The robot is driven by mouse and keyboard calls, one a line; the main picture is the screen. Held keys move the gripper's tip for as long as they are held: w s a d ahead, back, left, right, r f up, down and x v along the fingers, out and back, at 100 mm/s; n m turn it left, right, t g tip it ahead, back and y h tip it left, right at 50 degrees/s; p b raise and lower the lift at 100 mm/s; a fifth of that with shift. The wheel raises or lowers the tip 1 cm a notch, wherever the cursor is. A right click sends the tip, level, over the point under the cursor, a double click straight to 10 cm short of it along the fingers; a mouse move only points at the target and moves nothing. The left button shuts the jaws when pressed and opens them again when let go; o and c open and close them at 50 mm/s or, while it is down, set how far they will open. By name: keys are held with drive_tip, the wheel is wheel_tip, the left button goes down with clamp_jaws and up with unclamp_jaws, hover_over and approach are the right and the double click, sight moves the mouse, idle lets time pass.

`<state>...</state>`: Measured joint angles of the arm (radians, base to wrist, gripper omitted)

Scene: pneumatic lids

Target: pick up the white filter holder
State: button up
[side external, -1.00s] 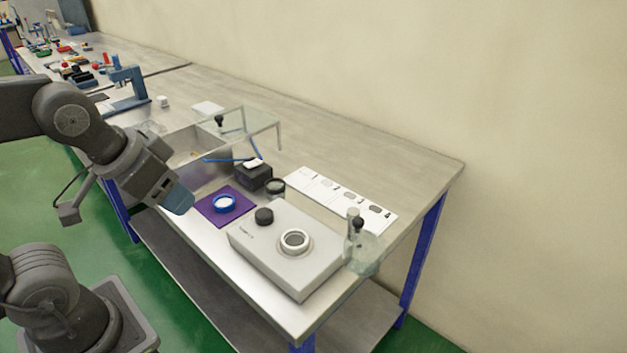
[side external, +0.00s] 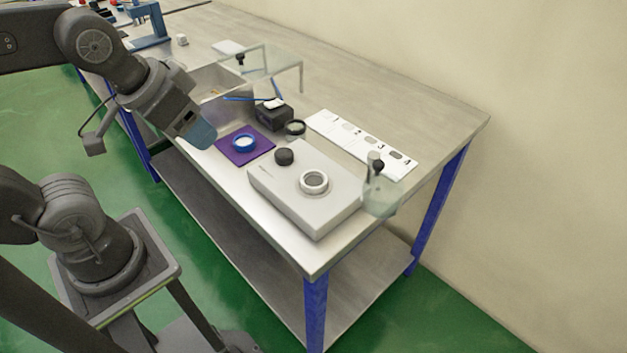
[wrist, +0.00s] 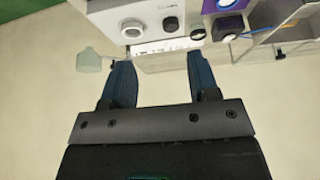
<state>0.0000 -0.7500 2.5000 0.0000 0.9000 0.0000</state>
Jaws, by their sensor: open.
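A white ring-shaped part (side external: 314,181) with a grey centre, which looks like the white filter holder, sits on top of a pale box (side external: 285,200). In the wrist view the ring (wrist: 132,28) is near the top, left of centre, on the same box (wrist: 105,22). A blue ring (side external: 243,142) with a white middle lies on a purple mat; I cannot rule out that it is the holder. My gripper (wrist: 160,62) is open and empty, its blue fingers spread apart. In the side view it hangs left of the mat, well apart from both rings.
The purple mat (side external: 262,148) lies beside the box, which carries a black knob (side external: 284,157). A black block (side external: 273,117), a dark-rimmed ring (side external: 295,128), a numbered white card (side external: 345,135) and a glass flask (side external: 381,196) stand close by.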

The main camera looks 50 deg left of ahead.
drive_tip(key=o, duration=0.5)
drive_tip(key=n+g, duration=0.6)
drive_tip(key=n, duration=0.3)
hover_over(314, 179)
wheel_tip(314, 179, down, 2)
drive_tip(key=f, duration=0.8)
drive_tip(key=shift+s+d+f, duration=0.1)
drive_tip(key=shift+s+d, duration=0.1)
drive_tip(key=shift+s, duration=0.05)
drive_tip(key=shift+w+a+f, duration=0.1)
drive_tip(key=shift+w+f, duration=0.05)
drive_tip(key=shift+f, duration=1.25)
drive_tip(key=shift+w+a+f, duration=0.1)
drive_tip(key=shift+f, duration=1.25)
